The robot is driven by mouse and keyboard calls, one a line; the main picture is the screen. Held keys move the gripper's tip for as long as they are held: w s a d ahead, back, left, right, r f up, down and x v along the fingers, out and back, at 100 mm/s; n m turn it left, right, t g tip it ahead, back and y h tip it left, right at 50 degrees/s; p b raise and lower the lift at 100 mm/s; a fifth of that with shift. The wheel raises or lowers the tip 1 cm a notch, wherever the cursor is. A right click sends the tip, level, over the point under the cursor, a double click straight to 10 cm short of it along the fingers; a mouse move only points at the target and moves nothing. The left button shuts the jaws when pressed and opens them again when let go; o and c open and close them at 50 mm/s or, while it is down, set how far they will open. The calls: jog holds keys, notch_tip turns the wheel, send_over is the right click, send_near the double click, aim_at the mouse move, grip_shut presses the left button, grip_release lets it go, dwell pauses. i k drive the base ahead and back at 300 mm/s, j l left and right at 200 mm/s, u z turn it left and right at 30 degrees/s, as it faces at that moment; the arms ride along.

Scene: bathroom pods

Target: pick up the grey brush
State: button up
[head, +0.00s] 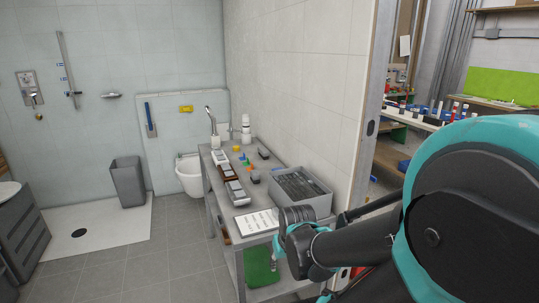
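I cannot make out a grey brush for sure. Two small dark grey items lie on the grey table: one toward the back right (263,153) and one near the middle (254,177). Either is too small to identify as the brush. My arm reaches in from the right, and its end (297,215) is over the near end of the table, beside the grey crate. The gripper's fingers cannot be made out, nor anything held in them.
A grey crate (322,200) with dark contents stands at the table's right. A wall runs behind; open floor (170,250) lies left.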

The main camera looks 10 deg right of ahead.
aim_at(263, 152)
jog(key=z, duration=0.2)
jog(key=i+j+u, duration=0.1)
jog(key=u, duration=1.15)
jog(key=i+u, duration=0.15)
jog(key=i, duration=1.1)
jog(key=i+l, duration=0.1)
jog(key=i, duration=2.1)
jog(key=i+z, duration=0.45)
jog(key=i+j+z, duration=0.3)
jog(key=i+z, duration=0.15)
jog(key=i, duration=0.15)
